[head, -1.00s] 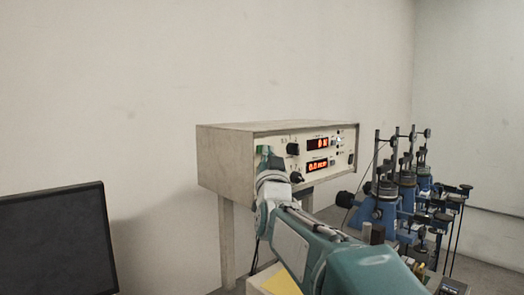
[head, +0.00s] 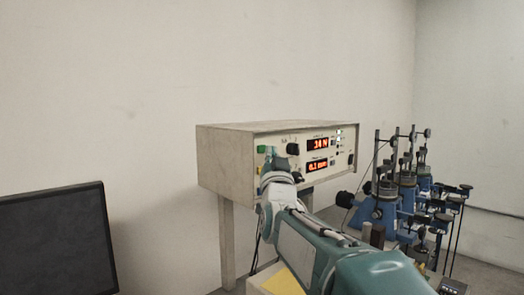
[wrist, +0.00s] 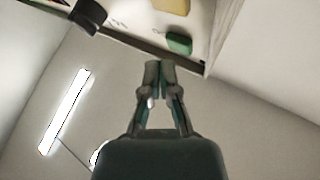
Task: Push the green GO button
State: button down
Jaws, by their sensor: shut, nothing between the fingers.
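The green button (head: 262,149) is at the upper left of the front panel of a beige control box (head: 222,160). It also shows in the wrist view as a rounded green block (wrist: 179,43) near the panel's edge. My gripper (head: 270,153) is in front of the panel, just right of the green button in the head view. In the wrist view its fingers (wrist: 158,68) are together and empty, with the tips close to the button. A gap seems to show between tips and button, but I cannot tell the depth.
A black knob (head: 293,149) and lit red displays (head: 318,144) are right of the button. A yellow part (wrist: 172,5) lies beside it in the wrist view. Blue lever devices (head: 385,205) stand at the right, a dark monitor (head: 58,240) at the left.

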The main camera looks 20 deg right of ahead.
jog(key=s, duration=0.1)
jog(key=s+d, duration=0.1)
jog(key=s, duration=0.1)
jog(key=s+d, duration=0.1)
jog(key=shift+s, duration=0.3)
dwell(0.4)
dwell(0.7)
